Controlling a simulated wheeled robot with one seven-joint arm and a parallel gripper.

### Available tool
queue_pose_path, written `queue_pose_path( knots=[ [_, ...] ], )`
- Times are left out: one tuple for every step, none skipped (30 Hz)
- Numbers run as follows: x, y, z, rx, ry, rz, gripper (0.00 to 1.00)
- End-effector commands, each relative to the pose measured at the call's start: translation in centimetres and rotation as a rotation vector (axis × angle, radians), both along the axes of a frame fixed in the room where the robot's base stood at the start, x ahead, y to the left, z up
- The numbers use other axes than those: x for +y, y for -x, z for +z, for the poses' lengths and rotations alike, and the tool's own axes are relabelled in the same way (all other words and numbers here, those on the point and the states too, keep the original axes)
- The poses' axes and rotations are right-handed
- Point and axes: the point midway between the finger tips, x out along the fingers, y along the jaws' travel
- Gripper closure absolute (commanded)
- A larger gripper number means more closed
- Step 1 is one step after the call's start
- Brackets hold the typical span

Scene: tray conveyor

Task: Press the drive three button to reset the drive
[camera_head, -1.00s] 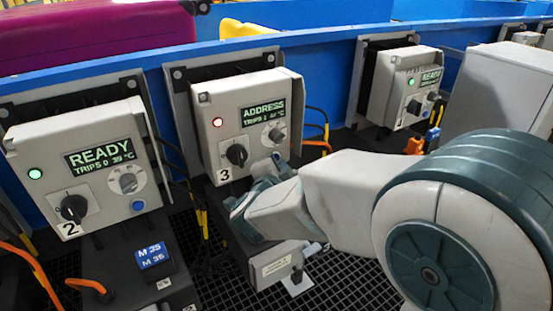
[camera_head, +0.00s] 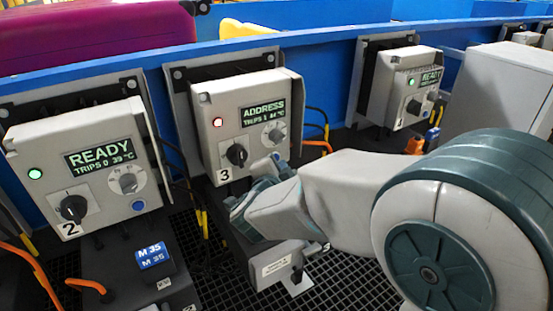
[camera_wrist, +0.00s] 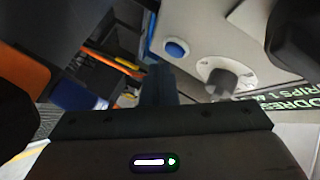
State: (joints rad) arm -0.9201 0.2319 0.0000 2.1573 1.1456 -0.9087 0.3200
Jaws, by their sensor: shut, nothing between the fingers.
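The drive three box (camera_head: 210,150) is grey, with a red lamp (camera_head: 218,122) lit and a display (camera_head: 264,113) reading ADDRESS. It has a black rotary switch (camera_head: 236,154) and a grey knob (camera_head: 275,132). Its blue button (camera_wrist: 176,49) shows clearly in the wrist view, beside the grey knob (camera_wrist: 221,83). My gripper (camera_head: 275,166) is shut and empty at the lower right of the box front. In the wrist view the closed fingers (camera_wrist: 159,80) lie just below and left of the button, and appear apart from it. The exact gap cannot be told.
The drive two box (camera_head: 90,190), lamp green, display READY, stands at left. Another READY box (camera_head: 405,95) stands at right. Orange cables (camera_wrist: 115,62) hang beside drive three. A small grey box (camera_head: 278,264) sits below my gripper, over black grating.

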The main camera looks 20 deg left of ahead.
Motion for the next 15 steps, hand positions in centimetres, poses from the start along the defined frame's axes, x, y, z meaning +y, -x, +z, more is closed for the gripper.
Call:
queue_pose_path(
  knots=[
    [0.08, -0.11, 0.01, 0.0, 0.0, 0.0, 1.0],
    [0.15, -0.18, 0.02, 0.0, 0.0, 0.0, 1.0],
    [0.24, -0.29, 0.03, -0.001, 0.0, -0.001, 1.0],
    [0.33, -0.38, 0.03, 0.0, 0.0, -0.001, 1.0],
    [0.4, -0.47, 0.03, 0.0, 0.0, -0.001, 1.0],
    [0.49, -0.55, 0.02, 0.0, 0.0, -0.001, 1.0],
    [0.53, -0.59, 0.01, 0.0, 0.0, -0.001, 1.0],
    [0.55, -0.61, 0.0, 0.0, 0.0, -0.001, 1.0],
    [0.57, -0.62, -0.01, 0.001, 0.0, -0.001, 1.0],
    [0.57, -0.61, -0.01, 0.001, 0.0, -0.001, 1.0],
    [0.57, -0.6, -0.01, 0.001, 0.0, -0.001, 1.0],
    [0.57, -0.6, -0.01, 0.0, 0.0, 0.0, 1.0],
    [0.57, -0.6, -0.01, 0.0, 0.0, 0.0, 1.0],
    [0.58, -0.58, -0.01, 0.0, 0.0, 0.0, 1.0],
    [0.58, -0.59, 0.0, 0.0, 0.0, 0.0, 1.0]
  ],
)
